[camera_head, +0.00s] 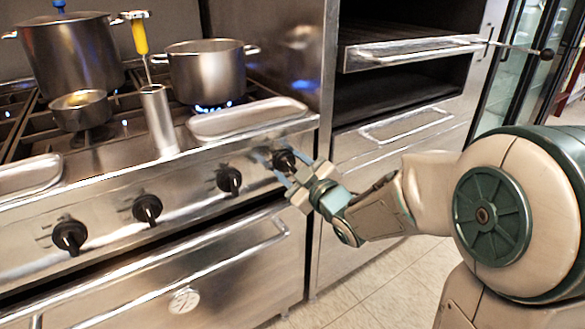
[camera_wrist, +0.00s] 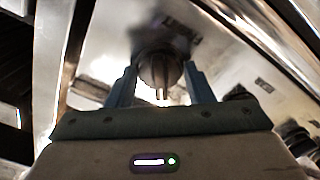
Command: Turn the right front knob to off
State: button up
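The right front knob (camera_head: 284,160) is the rightmost of the black knobs on the range's steel front panel. In the wrist view the knob (camera_wrist: 160,72) is straight ahead, with its grip ridge pointing toward the bottom of the picture. My gripper (camera_head: 290,178) is in front of this knob. Its two blue fingers stand open, one on each side of the knob, and the wrist view shows the gripper (camera_wrist: 160,67) roughly centred on it. I cannot tell whether the fingertips touch it. A blue flame (camera_head: 212,108) burns under the right pot (camera_head: 207,72).
Other black knobs (camera_head: 229,180) sit to the left on the panel. Above the panel are a steel tray (camera_head: 247,119) and a steel cylinder (camera_head: 158,120) holding a yellow-handled utensil (camera_head: 139,36). An oven handle (camera_head: 190,272) runs below. A steel cabinet (camera_head: 400,130) stands right, with open floor before it.

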jog(key=c, duration=0.4)
jog(key=m+p, duration=0.1)
jog(key=m, duration=0.2)
jog(key=shift+m, duration=0.3)
jog(key=shift+m+p, duration=0.85)
jog(key=shift+m, duration=0.85)
jog(key=o, duration=1)
jog(key=shift+s, duration=0.1)
